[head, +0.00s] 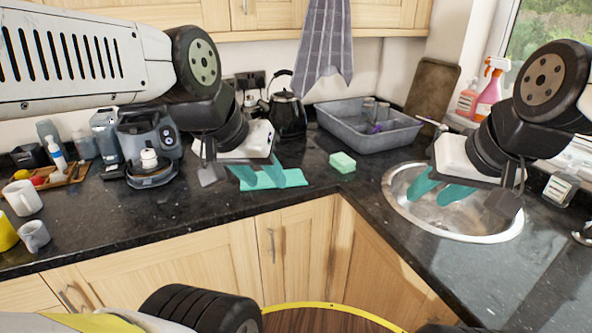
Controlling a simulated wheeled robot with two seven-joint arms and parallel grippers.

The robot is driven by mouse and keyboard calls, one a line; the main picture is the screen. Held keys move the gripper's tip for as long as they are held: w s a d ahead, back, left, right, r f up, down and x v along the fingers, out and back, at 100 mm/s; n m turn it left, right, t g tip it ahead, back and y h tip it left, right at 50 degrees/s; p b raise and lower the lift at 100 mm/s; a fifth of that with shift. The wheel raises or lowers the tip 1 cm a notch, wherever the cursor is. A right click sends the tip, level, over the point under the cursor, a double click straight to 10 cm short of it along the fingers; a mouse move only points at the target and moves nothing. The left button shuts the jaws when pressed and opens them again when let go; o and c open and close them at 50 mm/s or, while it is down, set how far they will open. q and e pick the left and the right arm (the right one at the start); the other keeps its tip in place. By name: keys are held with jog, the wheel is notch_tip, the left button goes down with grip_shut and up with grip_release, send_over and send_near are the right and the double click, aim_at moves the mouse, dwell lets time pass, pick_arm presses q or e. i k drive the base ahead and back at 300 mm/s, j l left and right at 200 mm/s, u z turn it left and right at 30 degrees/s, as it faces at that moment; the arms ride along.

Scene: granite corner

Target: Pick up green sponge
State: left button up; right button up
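The green sponge (343,162) is a small light-green block on the dark granite counter near the inner corner, fully in view. My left gripper (261,180) hangs to the left of the sponge, apart from it, above a flat teal cloth (295,179). Its teal fingers are spread with nothing seen between them. My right gripper (437,192) is to the right of the sponge, over the round metal sink (490,225). Its teal fingers are also spread and empty.
A grey basin (350,135) with items in it stands behind the sponge. A black kettle (288,115) is behind and left. Mugs (23,198) and a coffee machine (148,140) are at the left. Counter around the sponge is clear. A towel (322,40) hangs above.

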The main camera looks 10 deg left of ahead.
aim_at(342, 162)
jog(key=i+j, duration=0.3)
jog(key=i, duration=0.15)
jog(key=i+j, duration=0.25)
jog(key=i, duration=0.15)
